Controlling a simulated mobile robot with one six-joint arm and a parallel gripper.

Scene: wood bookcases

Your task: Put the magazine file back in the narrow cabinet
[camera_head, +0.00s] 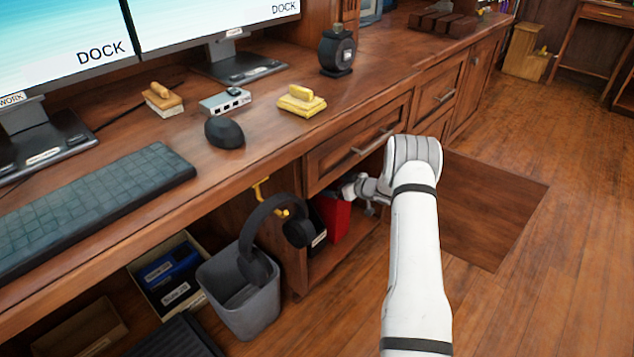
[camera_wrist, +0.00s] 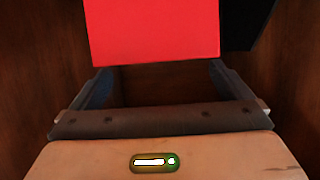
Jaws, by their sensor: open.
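A red upright box, which looks like the magazine file (camera_head: 338,217), stands inside the narrow cabinet (camera_head: 337,263), the open compartment under the desk drawer. A black file with a white label (camera_head: 318,238) stands to its left. My gripper (camera_head: 362,190) is at the cabinet opening, close to the red file, and its fingers are hard to make out there. In the wrist view my gripper (camera_wrist: 160,86) is open, with nothing held between the fingers. The red file (camera_wrist: 150,30) fills the upper middle just beyond the fingertips, and a black edge (camera_wrist: 246,22) shows beside it.
Headphones (camera_head: 262,240) hang from a yellow hook left of the opening, above a grey bin (camera_head: 240,295). The desktop (camera_head: 250,160) overhangs the compartment, with a drawer (camera_head: 355,145) directly above. Wooden side walls (camera_wrist: 295,90) flank my gripper closely. The floor at right is clear.

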